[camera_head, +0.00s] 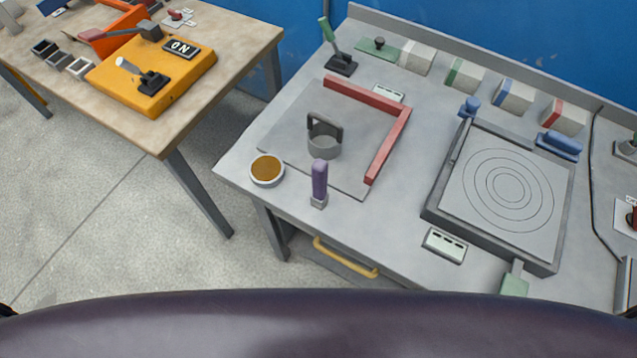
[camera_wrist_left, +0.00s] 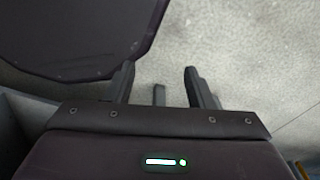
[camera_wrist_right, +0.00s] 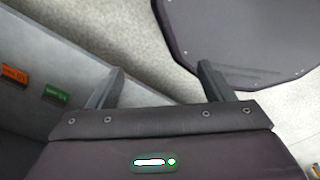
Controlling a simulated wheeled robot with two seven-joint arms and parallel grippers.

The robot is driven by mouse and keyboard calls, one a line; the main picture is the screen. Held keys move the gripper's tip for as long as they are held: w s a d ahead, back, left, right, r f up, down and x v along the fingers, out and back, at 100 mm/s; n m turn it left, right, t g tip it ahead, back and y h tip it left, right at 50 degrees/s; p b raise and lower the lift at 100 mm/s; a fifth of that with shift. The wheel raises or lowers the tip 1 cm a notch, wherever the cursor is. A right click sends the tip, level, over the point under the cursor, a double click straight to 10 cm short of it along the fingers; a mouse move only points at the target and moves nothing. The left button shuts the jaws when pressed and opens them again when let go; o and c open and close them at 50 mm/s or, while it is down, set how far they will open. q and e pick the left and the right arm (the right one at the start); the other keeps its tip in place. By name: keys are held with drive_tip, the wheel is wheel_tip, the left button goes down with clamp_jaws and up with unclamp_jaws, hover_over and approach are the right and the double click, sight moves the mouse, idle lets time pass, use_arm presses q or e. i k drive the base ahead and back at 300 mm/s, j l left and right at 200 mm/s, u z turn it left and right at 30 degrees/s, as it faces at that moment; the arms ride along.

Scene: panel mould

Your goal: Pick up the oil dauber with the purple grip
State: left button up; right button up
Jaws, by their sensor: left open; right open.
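The oil dauber with the purple grip (camera_head: 319,181) stands upright near the front left edge of the grey table, its small grey block base (camera_head: 319,201) resting on or beside the front edge of a flat grey plate. A round bowl of amber liquid (camera_head: 267,169) stands to its left. My left gripper (camera_wrist_left: 160,82) is open and empty over the floor in the left wrist view. My right gripper (camera_wrist_right: 160,80) is open and empty in the right wrist view. Neither gripper shows in the head view, and neither wrist view shows the dauber.
A grey ring with a dark handle (camera_head: 324,138) stands just behind the dauber, inside a red L-shaped fence (camera_head: 388,145). A square mould with circles (camera_head: 464,214) lies to the right. A yellow drawer handle (camera_head: 345,258) sticks out below the front edge. A wooden table (camera_head: 220,40) stands left.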

sight(320, 198)
drive_tip(key=z, duration=0.95)
drive_tip(key=k+j+u, duration=0.1)
drive_tip(key=j+u, duration=0.35)
drive_tip(key=k+l+u, duration=0.15)
drive_tip(key=u, duration=0.25)
drive_tip(key=k+u, duration=0.6)
drive_tip(key=u, duration=0.15)
